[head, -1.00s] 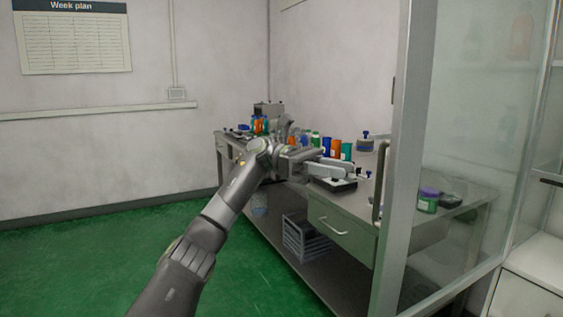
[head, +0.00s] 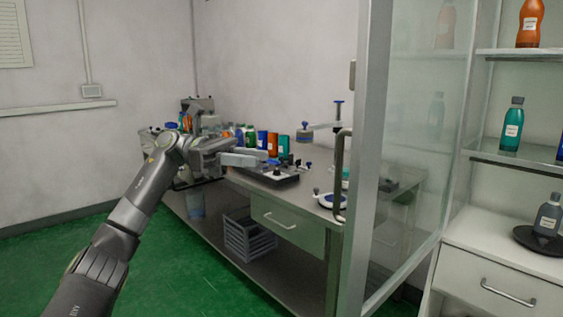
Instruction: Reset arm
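My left arm comes in from the lower left. Its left gripper (head: 262,157) points right, above or in front of the near side of the workbench (head: 290,202). The fingers show edge-on and overlap, so the gap between them cannot be judged. Nothing shows held in them. Behind and below the fingertips, a dark tray-like device (head: 270,177) with small knobs sits on the bench. My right gripper is not in view.
Coloured bottles (head: 262,140) stand along the back of the bench. A glass door with a metal frame (head: 366,150) stands at the right. Behind it, shelves hold a teal bottle (head: 513,125) and an orange bottle (head: 531,22). The green floor (head: 150,260) is clear at left.

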